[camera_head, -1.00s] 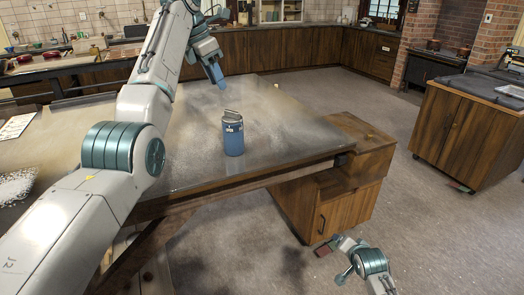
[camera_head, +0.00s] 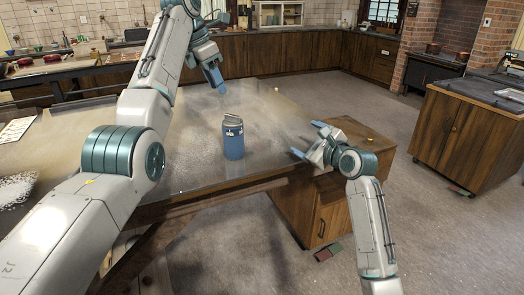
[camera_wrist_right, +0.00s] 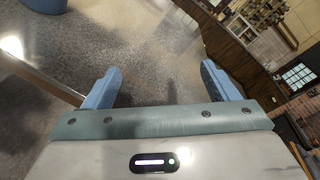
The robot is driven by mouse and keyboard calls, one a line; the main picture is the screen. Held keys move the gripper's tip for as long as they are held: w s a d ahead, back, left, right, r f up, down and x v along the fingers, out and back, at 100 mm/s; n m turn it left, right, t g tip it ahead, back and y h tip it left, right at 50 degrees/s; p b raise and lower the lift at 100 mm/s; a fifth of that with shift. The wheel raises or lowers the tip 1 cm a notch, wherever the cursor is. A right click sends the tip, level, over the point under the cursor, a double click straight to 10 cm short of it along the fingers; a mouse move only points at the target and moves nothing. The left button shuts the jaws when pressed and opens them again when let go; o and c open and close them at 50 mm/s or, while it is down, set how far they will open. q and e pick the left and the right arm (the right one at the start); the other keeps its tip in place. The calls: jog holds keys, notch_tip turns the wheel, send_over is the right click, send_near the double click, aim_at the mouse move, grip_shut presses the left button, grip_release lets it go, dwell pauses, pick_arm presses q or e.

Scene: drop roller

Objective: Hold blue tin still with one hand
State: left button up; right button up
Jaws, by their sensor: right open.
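The blue tin (camera_head: 233,140) stands upright on the worktable, with a grey top and a handle-like piece on it. A cut-off blue shape at the top left edge of the right wrist view looks like the tin's lower part (camera_wrist_right: 46,4). My right gripper (camera_head: 308,139) is open and empty, to the right of the tin and apart from it, with its fingers pointing towards the table. Both its fingers show in the right wrist view (camera_wrist_right: 160,84). My left gripper (camera_head: 216,76) is above and behind the tin, apart from it; only one blue finger shows clearly.
The grey worktable (camera_head: 190,150) is bare around the tin. A wooden cabinet (camera_head: 325,215) stands under its right end. A white granular patch (camera_head: 14,190) and a paper sheet (camera_head: 15,130) lie at the left. Another wooden cabinet (camera_head: 462,135) stands apart at the right.

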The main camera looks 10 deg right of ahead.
aim_at(233, 138)
jog(key=s+a+m+y, duration=0.1)
jog(key=a+y, duration=0.1)
jog(key=a, duration=0.2)
jog(key=s+a+m+g+y, duration=0.1)
jog(key=a+y, duration=0.1)
jog(key=a, duration=0.3)
jog(key=s+a+m+g+y, duration=0.1)
jog(key=a+y, duration=0.1)
jog(key=a, duration=0.2)
jog(key=shift+s+a+f, duration=0.25)
jog(key=shift+s+f, duration=0.05)
jog(key=shift+f, duration=0.05)
jog(key=shift+w+a+y, duration=0.1)
jog(key=shift+a+y, duration=0.2)
jog(key=shift+a, duration=0.1)
jog(key=x, duration=1)
jog(key=shift+f, duration=0.15)
